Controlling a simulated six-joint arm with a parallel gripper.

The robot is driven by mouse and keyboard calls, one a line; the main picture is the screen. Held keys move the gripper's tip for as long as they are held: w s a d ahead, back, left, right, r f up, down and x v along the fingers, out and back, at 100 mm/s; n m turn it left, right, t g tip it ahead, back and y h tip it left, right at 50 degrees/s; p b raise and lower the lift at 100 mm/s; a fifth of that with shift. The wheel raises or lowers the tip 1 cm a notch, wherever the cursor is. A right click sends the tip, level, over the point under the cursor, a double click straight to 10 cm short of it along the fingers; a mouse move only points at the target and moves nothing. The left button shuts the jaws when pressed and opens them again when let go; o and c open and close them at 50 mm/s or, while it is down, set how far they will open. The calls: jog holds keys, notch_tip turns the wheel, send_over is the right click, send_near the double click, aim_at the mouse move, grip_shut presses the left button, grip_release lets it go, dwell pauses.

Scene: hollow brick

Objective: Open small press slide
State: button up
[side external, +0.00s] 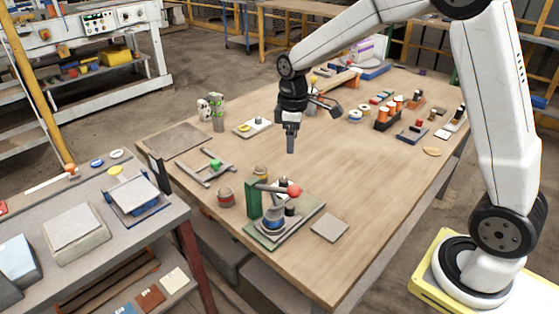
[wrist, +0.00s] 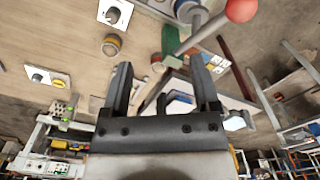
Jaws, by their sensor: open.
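The small press (side external: 254,198) stands on a green and grey base plate near the front edge of the wooden table. It has a green upright, a lever with a red ball (side external: 295,190) and a round blue-and-grey part low on the base. My gripper (side external: 291,148) points down above the table, behind the press and apart from it. In the wrist view my gripper (wrist: 161,66) is open with nothing between its fingers. The press's green upright (wrist: 174,40) and red ball (wrist: 241,10) show beyond the fingertips, at the top. I cannot tell how the slide stands.
A rail frame with a green knob (side external: 214,164) lies left of the press. Small jars (side external: 225,197) stand beside the press, and a grey square plate (side external: 329,229) lies right of it. The table's middle is clear.

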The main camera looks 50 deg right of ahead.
send_over(291, 205)
notch_tip(291, 205, down, 15)
jog(key=shift+a+f, duration=0.1)
jog(key=shift+a, duration=0.05)
dwell(0.3)
jog(key=shift+f, duration=3.8)
grip_shut()
